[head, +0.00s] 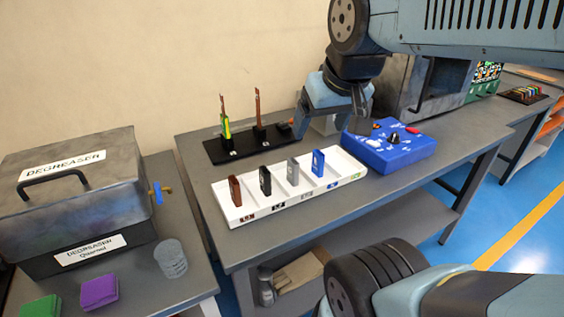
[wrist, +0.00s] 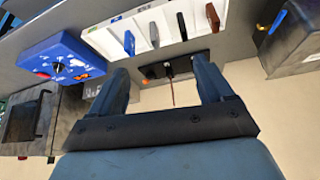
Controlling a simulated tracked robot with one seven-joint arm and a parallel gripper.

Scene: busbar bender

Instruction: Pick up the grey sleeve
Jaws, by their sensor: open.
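The grey sleeve (head: 293,171) stands upright in a white tray (head: 290,204) on the middle table, between a black sleeve (head: 265,181) and a blue sleeve (head: 318,162). In the wrist view the grey sleeve (wrist: 154,35) also shows in the tray, beyond my fingertips. My gripper (head: 332,122) is behind and above the right part of the tray, apart from the sleeve. In the wrist view my gripper (wrist: 160,68) has its two fingers wide apart with nothing between them.
A brown sleeve (head: 235,190) stands at the tray's left end. Behind the tray is a black stand (head: 224,152) with upright bars. A blue control box (head: 390,148) is right of the tray. A degreaser tank (head: 75,190) and a clear cup (head: 171,258) are at left.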

